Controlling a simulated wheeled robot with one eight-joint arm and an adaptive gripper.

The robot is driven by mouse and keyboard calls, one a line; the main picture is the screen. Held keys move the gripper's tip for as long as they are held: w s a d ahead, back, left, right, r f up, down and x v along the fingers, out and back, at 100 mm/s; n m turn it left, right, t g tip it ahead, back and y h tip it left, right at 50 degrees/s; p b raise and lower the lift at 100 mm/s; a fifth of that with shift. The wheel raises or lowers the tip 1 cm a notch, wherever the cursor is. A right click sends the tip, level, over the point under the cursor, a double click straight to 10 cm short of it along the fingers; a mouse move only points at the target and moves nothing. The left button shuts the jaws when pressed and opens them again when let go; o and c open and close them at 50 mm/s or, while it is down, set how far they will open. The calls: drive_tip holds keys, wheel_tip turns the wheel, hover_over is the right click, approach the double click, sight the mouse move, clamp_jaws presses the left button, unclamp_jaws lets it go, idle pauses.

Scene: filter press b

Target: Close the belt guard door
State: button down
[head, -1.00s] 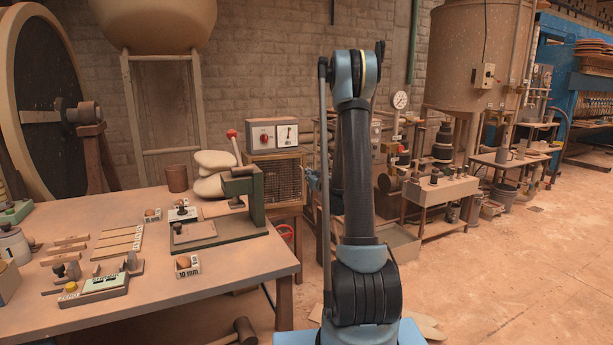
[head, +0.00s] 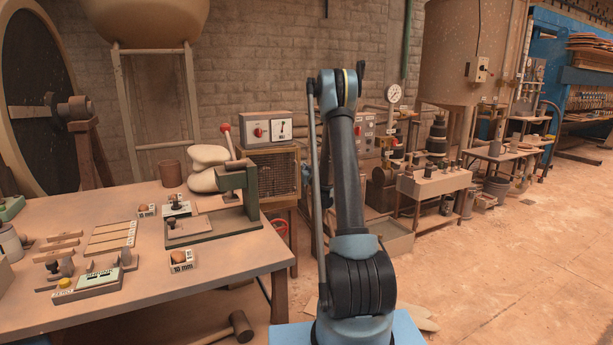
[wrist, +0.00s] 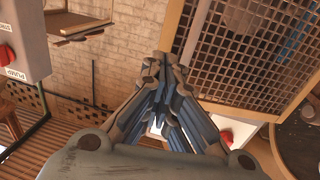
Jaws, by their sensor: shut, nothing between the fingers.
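The belt guard door is most likely the tan-framed wire-mesh panel (wrist: 262,45) that fills the upper right of the wrist view. In the head view, a mesh-fronted guard (head: 275,172) stands below a grey control box, behind the table. How far the door stands open I cannot tell. My gripper (wrist: 165,62) is shut and empty in the wrist view. Its fingertips appear beside the left edge of the mesh panel's frame; whether they touch it is unclear. In the head view my arm hides the gripper.
A control box with a red knob (wrist: 6,52) is at the wrist view's left edge. A red knob (wrist: 226,137) shows below the mesh. The workbench (head: 230,262) with a green press (head: 250,195) stands left of my arm. Open floor (head: 520,270) lies to the right.

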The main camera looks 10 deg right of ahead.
drive_tip(key=shift+w+a, duration=0.25)
drive_tip(key=shift+w, duration=1.05)
drive_tip(key=shift+w+a, duration=0.2)
drive_tip(key=shift+w, duration=1.1)
